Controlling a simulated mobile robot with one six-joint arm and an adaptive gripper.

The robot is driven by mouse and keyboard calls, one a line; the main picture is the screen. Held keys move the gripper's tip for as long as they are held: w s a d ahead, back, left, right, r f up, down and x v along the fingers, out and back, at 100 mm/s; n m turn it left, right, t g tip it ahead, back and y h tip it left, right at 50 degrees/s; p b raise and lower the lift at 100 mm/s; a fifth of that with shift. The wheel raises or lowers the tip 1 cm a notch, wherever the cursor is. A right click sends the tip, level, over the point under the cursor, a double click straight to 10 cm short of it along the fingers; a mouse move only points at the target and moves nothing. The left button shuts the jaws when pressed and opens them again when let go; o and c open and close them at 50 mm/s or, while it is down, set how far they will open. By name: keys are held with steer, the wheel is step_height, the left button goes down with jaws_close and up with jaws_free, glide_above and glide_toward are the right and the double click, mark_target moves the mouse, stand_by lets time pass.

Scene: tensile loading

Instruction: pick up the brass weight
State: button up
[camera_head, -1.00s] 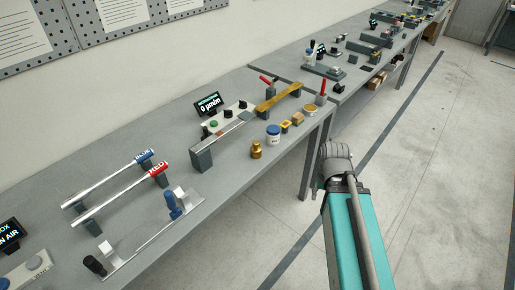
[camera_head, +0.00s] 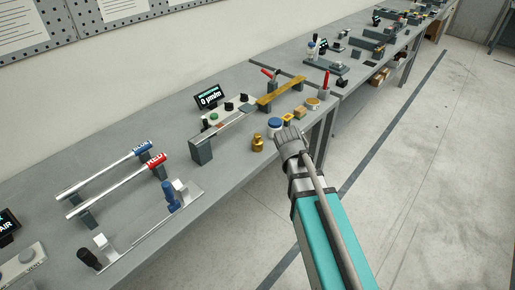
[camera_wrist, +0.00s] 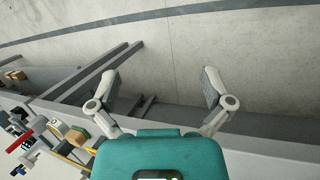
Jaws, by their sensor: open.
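The brass weight (camera_head: 257,143) is a small gold knobbed cylinder. It stands upright near the front edge of the grey bench in the head view. My gripper (camera_head: 284,137) shows as a grey end close to the bench edge, to the right of the weight in the picture. In the wrist view my gripper (camera_wrist: 162,91) has its two fingers spread wide with nothing between them. Floor and bench framework show beyond the fingers. I cannot make out the brass weight in the wrist view.
A blue-lidded white jar (camera_head: 274,126) and small blocks (camera_head: 299,112) stand close to the weight. A metal bar with a brass strip (camera_head: 281,92) lies behind on supports. Red and blue labelled rods (camera_head: 118,184) are to the left.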

steer(key=w+a+n+t+h+b, duration=0.35)
steer(key=w+a+n, duration=0.45)
steer(key=a, duration=0.4)
steer(key=n+t+h+b, duration=0.2)
steer(key=n+t+b, duration=0.2)
steer(key=n, duration=0.5)
glide_toward(257, 142)
steer(key=shift+s+a+f, duration=0.6)
steer(key=shift+a+f, duration=0.05)
steer(key=shift+a, duration=0.2)
steer(key=shift+a+r+n+t, duration=0.25)
steer(key=shift+a+n, duration=0.25)
steer(key=shift+d+f, duration=0.1)
steer(key=b+x, duration=0.3)
steer(key=x, duration=0.4)
steer(key=shift+w+d+f, duration=0.15)
steer(key=shift+w+d, duration=0.3)
